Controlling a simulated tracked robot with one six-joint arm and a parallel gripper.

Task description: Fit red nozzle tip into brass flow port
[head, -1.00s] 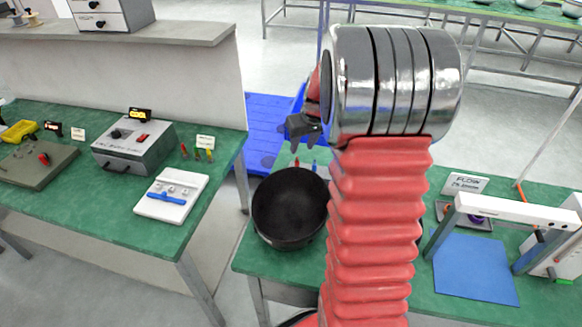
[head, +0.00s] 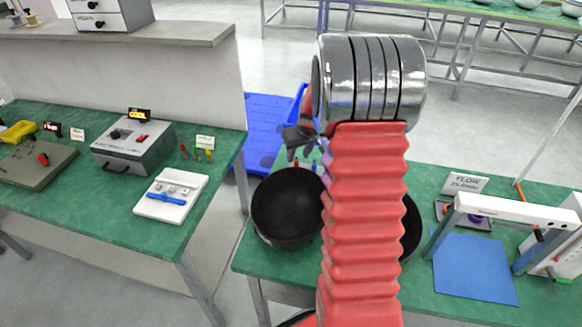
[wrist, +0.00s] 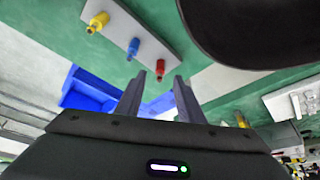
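A red nozzle tip (wrist: 160,68) stands at the end of a pale strip (wrist: 125,32) in the wrist view, beside a blue tip (wrist: 133,48) and a yellow tip (wrist: 98,22). The red tip also shows in the head view (head: 297,163), close by my gripper (head: 299,144). In the wrist view my gripper (wrist: 159,98) has its two fingers apart with nothing between them. The red tip appears just beyond the fingertips; I cannot tell the exact distance. A FLOW sign (head: 467,183) stands on the right table; I cannot make out the brass port.
A black bowl (head: 287,207) stands by the tips, and a second dark round item (head: 410,228) is partly behind my arm. A white-topped frame (head: 515,210) stands over a blue mat (head: 474,268) at right. The left table holds a grey box (head: 133,145) and a white tray (head: 172,208).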

